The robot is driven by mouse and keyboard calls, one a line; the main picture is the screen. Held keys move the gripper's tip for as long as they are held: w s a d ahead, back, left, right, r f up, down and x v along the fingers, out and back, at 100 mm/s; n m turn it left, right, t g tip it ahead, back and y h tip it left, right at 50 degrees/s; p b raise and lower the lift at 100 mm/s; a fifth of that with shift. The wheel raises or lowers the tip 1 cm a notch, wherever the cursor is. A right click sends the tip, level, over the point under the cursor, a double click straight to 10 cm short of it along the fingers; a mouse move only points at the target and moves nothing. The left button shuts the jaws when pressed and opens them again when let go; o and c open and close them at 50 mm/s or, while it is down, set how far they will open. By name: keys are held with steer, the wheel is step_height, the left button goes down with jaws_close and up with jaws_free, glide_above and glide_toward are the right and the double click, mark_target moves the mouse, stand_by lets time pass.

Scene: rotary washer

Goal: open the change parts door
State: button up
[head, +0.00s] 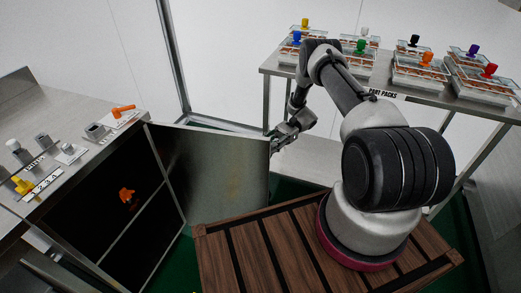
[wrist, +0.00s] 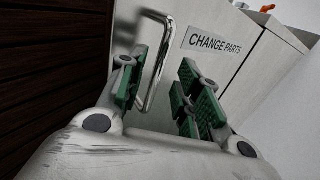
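The change parts door (head: 225,165) stands swung wide open from the grey cabinet (head: 70,185), its inner face toward the head camera. In the wrist view its outer face shows the "CHANGE PARTS" label (wrist: 216,42) and a curved metal bar handle (wrist: 158,75). My gripper (head: 277,140) is at the door's free edge, on the outer side. In the wrist view my gripper (wrist: 160,68) has its green-padded fingers apart, with the handle between them, nearer the left finger. I cannot tell whether either pad touches the handle.
The dark cabinet interior holds an orange part (head: 127,196) on a shelf. An orange-handled item (head: 123,110) and several small parts lie on the cabinet top. A part packs table (head: 385,92) stands at the back right. A slatted wooden platform (head: 260,245) is below the door, in front.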

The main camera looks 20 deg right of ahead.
steer(key=shift+v, duration=1.75)
steer(key=shift+r, duration=0.1)
